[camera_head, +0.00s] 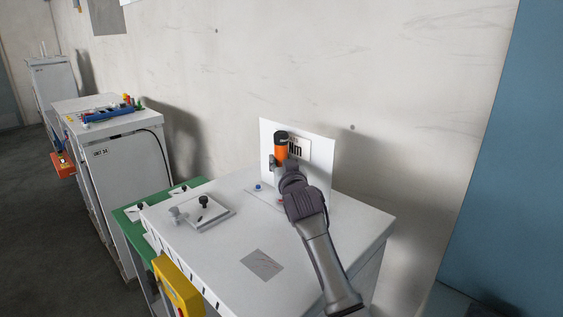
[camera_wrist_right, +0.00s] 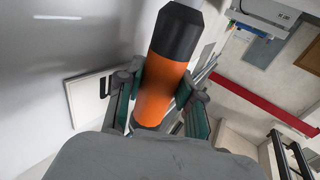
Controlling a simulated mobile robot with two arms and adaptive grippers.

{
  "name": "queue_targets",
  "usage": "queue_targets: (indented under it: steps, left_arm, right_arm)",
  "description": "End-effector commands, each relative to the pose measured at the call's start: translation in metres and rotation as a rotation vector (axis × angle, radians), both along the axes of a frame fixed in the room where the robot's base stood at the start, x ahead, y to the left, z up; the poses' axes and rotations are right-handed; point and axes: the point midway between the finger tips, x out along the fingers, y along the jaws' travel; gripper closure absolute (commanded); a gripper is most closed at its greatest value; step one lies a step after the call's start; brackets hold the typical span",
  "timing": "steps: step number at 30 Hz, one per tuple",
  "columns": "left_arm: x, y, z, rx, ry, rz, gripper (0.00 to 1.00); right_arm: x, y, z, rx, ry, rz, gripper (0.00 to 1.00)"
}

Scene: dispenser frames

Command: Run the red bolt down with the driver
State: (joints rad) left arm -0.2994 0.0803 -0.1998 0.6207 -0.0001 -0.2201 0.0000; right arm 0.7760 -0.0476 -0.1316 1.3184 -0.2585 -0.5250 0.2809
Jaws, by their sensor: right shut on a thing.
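The driver (camera_head: 281,150) has an orange body with a black cap and stands about upright in front of the white back panel. My right gripper (camera_head: 279,164) is shut around the driver, and my wrist hides its lower end. In the right wrist view the driver's orange body (camera_wrist_right: 161,91) sits between the two fingers of the gripper (camera_wrist_right: 164,98). A small reddish spot (camera_head: 281,202) shows low beside my right arm; I cannot tell whether it is the red bolt. The driver's tip is hidden. My left gripper is in neither view.
A blue-topped piece (camera_head: 258,187) stands left of my wrist. A pale plate with a black knob (camera_head: 203,203) lies on the white bench top (camera_head: 330,207). A grey square (camera_head: 262,264) marks the front. A yellow box (camera_head: 178,290) hangs at the near edge. Another cabinet (camera_head: 125,165) stands left.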

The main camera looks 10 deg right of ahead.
Motion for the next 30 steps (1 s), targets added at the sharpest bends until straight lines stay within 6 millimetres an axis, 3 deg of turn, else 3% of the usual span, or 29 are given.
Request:
queue_targets:
  steps: [30]
  left_arm:
    - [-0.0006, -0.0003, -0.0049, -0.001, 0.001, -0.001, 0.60]
  right_arm:
    - [-0.0001, 0.0002, -0.0051, 0.000, -0.005, 0.000, 1.00]
